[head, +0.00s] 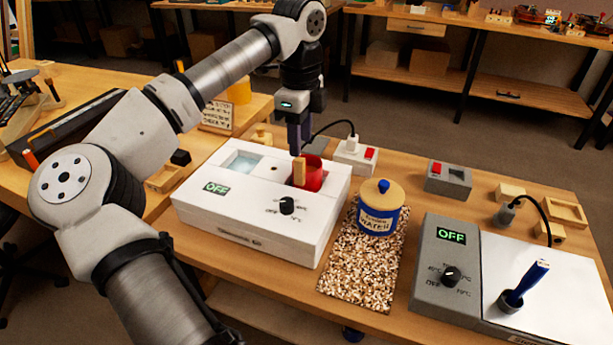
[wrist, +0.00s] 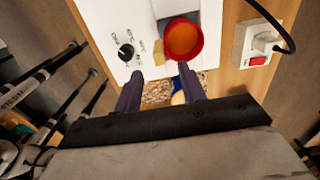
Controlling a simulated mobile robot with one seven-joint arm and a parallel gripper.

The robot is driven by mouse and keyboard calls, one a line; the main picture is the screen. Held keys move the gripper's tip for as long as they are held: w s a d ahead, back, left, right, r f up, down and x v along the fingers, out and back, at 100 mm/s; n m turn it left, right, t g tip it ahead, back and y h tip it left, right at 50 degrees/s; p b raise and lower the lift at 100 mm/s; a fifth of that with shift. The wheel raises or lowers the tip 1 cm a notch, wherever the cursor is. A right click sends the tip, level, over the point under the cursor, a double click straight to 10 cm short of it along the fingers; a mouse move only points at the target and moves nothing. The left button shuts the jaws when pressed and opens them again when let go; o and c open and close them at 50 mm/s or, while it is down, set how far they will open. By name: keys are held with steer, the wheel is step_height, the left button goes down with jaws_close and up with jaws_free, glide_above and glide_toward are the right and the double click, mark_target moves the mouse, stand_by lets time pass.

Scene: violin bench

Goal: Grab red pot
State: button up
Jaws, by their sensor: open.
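The red pot (head: 313,178) sits in the right well of the white heater box (head: 232,230), with its wooden handle (head: 299,172) on the near side. In the wrist view the pot (wrist: 201,42) is round and holds an orange content. My gripper (head: 298,145) is open and empty above the pot, pointing down. In the wrist view the fingertips (wrist: 160,74) are spread, with the handle just beyond the gap between them. The arm hides part of the pot's surroundings.
A blue jar labelled water (head: 379,222) with a wooden lid stands on a speckled mat (head: 355,270) right of the heater. A power socket with a red switch (head: 354,157) and a cable stand just behind.

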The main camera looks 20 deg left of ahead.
mark_target(300, 159)
steer(key=shift+a+f+p, duration=0.15)
steer(key=shift+f+p, duration=0.55)
steer(key=shift+f, duration=2.3)
jaws_close()
